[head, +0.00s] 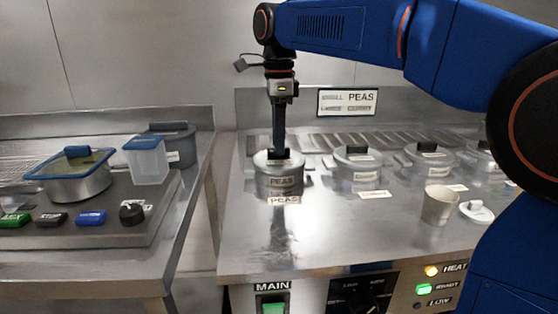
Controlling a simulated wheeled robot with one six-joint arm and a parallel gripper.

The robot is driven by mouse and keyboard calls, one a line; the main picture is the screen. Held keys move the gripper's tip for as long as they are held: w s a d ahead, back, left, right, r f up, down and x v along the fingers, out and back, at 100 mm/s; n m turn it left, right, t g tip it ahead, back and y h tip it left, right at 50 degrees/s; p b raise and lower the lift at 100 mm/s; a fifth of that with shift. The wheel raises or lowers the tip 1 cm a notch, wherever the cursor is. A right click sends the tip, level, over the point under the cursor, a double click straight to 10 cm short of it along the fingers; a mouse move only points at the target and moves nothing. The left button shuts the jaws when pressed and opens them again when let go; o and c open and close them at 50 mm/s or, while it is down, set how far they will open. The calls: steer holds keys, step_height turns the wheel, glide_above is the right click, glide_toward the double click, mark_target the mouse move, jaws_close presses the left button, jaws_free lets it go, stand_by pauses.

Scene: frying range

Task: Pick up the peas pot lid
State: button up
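The peas pot (285,182) is a metal pot with a PEAS label on its front. It stands at the left of the steel range, and a second PEAS label lies on the surface before it. Its metal lid (264,162) sits on the pot and has a dark knob on top. My gripper (279,151) points straight down, with its fingertips at the knob. The fingers overlap the dark knob from this side, so I cannot tell whether they are closed on it.
More lidded pots (358,163) stand in a row to the right. A beige cup (438,205) and a loose white lid (477,212) are near the right front. The left counter holds a blue-rimmed pan (78,186) and a clear container (148,165). The range's front middle is clear.

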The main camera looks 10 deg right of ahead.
steer(key=shift+f, duration=0.55)
jaws_close()
step_height(320, 180, up, 14)
steer(key=shift+r, duration=0.25)
stand_by(0.8)
